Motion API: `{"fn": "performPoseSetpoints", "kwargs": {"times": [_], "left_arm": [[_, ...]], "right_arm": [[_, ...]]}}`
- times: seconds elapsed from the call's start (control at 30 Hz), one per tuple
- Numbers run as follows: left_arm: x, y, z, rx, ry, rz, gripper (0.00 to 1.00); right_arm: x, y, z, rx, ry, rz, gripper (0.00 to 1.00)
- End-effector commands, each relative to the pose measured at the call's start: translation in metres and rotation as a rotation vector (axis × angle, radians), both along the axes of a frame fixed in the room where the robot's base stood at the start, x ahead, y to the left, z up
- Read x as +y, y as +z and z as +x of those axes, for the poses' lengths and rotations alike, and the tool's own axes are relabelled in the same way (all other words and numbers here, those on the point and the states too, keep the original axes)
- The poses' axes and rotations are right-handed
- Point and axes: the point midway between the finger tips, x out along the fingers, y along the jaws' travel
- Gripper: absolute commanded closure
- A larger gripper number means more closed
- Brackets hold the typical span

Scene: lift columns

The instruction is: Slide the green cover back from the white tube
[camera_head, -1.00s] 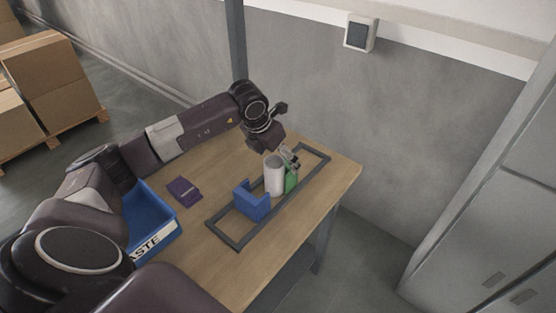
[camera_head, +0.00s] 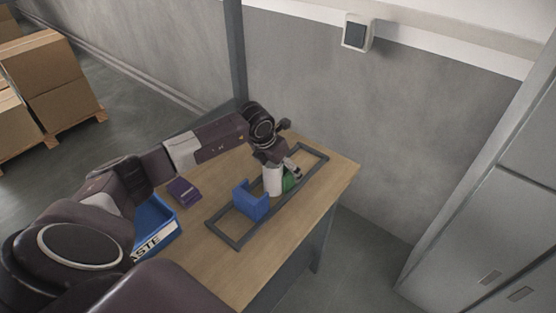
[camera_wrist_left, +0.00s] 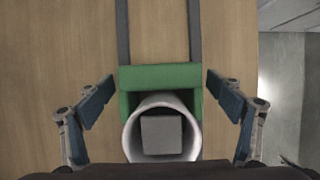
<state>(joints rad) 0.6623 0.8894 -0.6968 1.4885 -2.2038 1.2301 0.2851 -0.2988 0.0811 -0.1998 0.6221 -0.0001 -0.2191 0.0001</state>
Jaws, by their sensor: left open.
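The white tube (camera_head: 272,180) stands upright inside the grey frame on the table. In the left wrist view I look down into the white tube (camera_wrist_left: 131,136), and a grey block (camera_wrist_left: 161,135) shows inside it. The green cover (camera_head: 291,182) is against the tube's far side; in the wrist view the green cover (camera_wrist_left: 160,76) wraps the tube's back and sides. My left gripper (camera_head: 288,166) is above them. In the wrist view its open fingers (camera_wrist_left: 160,90) stand on either side of the cover, apart from it. My right gripper is not in view.
A blue bracket (camera_head: 249,200) stands in the grey frame (camera_head: 225,237), nearer than the tube. A purple item (camera_head: 184,190) and a blue waste bin (camera_head: 153,221) are to the left. The table's right side (camera_head: 300,220) is clear.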

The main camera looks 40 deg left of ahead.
Motion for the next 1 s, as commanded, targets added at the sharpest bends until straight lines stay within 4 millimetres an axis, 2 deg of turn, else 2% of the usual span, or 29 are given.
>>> {"fn": "performPoseSetpoints", "kwargs": {"times": [0.2, 0.5, 0.93, 1.0], "left_arm": [[-0.001, -0.015, 0.006, 0.0, -0.001, 0.0, 0.15], [0.0, -0.017, 0.006, 0.0, -0.001, 0.001, 0.15], [0.0, -0.016, 0.006, 0.0, -0.001, 0.001, 0.62], [0.0, -0.016, 0.006, 0.0, -0.001, 0.001, 0.63]], "right_arm": [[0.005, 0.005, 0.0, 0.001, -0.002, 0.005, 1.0], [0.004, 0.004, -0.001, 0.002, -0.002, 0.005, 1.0], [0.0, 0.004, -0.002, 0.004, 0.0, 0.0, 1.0], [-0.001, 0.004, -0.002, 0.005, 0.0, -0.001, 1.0]]}}
